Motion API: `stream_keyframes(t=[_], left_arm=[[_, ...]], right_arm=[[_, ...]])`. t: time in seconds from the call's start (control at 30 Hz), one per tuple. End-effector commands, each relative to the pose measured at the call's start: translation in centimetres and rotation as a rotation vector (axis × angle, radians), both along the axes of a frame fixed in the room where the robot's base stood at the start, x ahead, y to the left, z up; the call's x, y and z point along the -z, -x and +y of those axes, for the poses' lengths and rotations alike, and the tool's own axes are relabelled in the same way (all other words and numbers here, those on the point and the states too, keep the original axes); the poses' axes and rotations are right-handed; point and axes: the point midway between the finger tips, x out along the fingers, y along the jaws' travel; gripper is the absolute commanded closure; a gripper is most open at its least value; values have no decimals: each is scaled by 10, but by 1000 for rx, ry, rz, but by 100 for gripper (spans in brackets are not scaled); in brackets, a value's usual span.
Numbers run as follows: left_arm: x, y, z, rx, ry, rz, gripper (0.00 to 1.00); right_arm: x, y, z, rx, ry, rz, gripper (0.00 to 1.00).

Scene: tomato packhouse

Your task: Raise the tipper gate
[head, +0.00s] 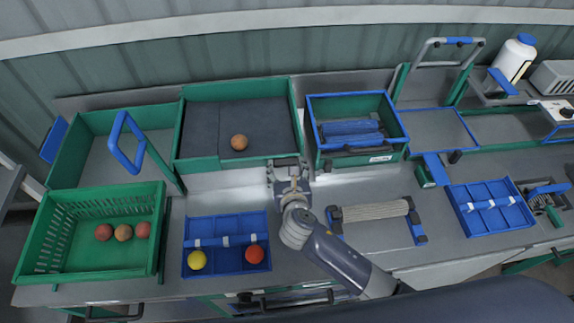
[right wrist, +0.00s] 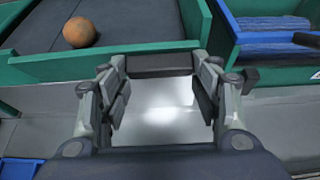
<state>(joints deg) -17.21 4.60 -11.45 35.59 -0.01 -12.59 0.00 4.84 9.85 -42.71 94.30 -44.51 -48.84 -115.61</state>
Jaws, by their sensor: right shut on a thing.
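The tipper is a green-walled tray (head: 182,140) with a dark padded floor. Its low green front wall (head: 205,164), which looks like the gate, stands along the near edge and also shows in the right wrist view (right wrist: 50,66). A dark bar-like handle (right wrist: 160,65) lies at the right end of this wall. My right gripper (head: 288,163) is at that end; in the right wrist view its fingers (right wrist: 160,95) are on both sides of the handle, shut on it. An orange tomato (head: 239,142) rests on the padded floor. My left gripper is not in view.
A green crate (head: 165,225) with several tomatoes stands front left. A blue divided tray (head: 225,241) holds a yellow and a red tomato. A blue-rimmed green bin (head: 398,128) is right of my gripper. A roller (head: 375,210) and another blue tray (head: 490,207) lie farther right.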

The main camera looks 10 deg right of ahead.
Motion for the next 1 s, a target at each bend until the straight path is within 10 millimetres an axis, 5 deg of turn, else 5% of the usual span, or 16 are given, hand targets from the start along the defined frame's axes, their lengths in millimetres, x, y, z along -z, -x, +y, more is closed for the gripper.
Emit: stream_keyframes(t=[0.97, 1.0], left_arm=[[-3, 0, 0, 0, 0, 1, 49], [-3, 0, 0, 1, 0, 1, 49]], right_arm=[[-11, -11, 0, 0, -1, 185, 66], [-11, -11, 0, 0, -1, 185, 40]])
